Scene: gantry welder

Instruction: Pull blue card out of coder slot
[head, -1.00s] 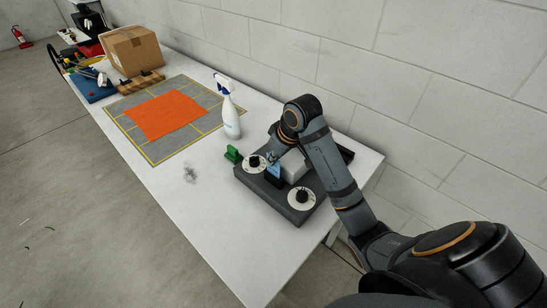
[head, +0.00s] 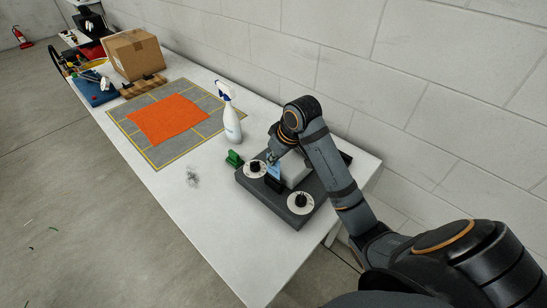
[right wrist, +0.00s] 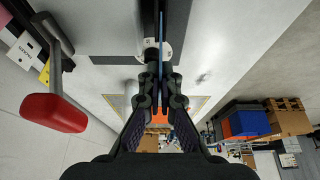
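The coder is a dark grey panel (head: 262,203) with two white dials near the right end of the white table. The blue card (head: 274,172) stands upright in the black slot piece (head: 273,184) between the dials. My right gripper (head: 271,158) is at the card's upper part, beside the pale block. In the right wrist view, the card shows edge-on as a thin blue line (right wrist: 161,35) between the fingers of my right gripper (right wrist: 160,68), which look closed on it. The card's lower end is hidden. My left gripper is not in view.
A green object (head: 234,159) and a white spray bottle (head: 231,118) stand close to the panel. An orange cloth (head: 167,119) lies on a grey mat, with a cardboard box (head: 134,54) beyond. The concrete wall runs behind. The table front is mostly clear.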

